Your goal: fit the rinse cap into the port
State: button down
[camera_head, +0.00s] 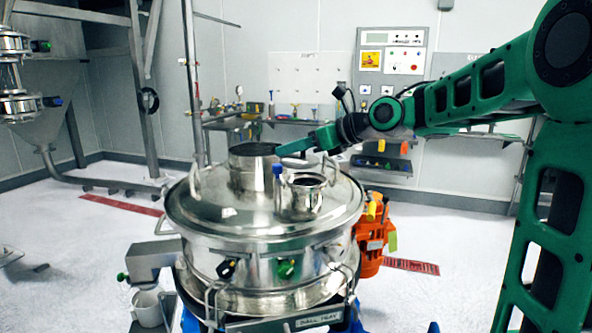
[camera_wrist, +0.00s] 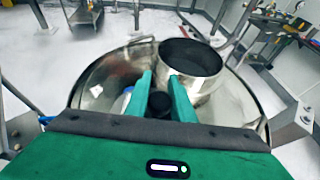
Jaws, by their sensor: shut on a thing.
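My gripper (camera_head: 281,151) reaches in from the right, low over the steel lid of the sifter (camera_head: 215,210). In the wrist view its two green fingers (camera_wrist: 160,76) are shut on a dark round piece (camera_wrist: 160,103), which I take as the rinse cap. In the head view the fingers mostly hide it. A small steel port (camera_head: 303,200) with a dark open top stands on the lid, just below and right of the fingertips. A blue-topped upright piece (camera_head: 277,171) stands at the port's left side. I cannot tell whether the held piece touches the port.
A wider steel neck (camera_head: 253,170) with a dark mouth rises close behind the fingers; it is right of them in the wrist view (camera_wrist: 190,68). An upright pole stands behind the lid. An orange motor (camera_head: 371,235) is at the sifter's right. Benches line the back wall.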

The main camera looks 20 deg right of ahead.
aim_at(298, 178)
jog(key=shift+w+d+f, duration=0.3)
jog(key=shift+d+f, duration=0.1)
jog(key=shift+d, duration=0.15)
jog(key=shift+w+d+f, duration=0.25)
jog(key=shift+d+f, duration=0.1)
jog(key=shift+d, duration=0.15)
jog(key=shift+f, duration=2)
jog(key=c, duration=1.5)
grip_release()
jog(key=v, duration=1.2)
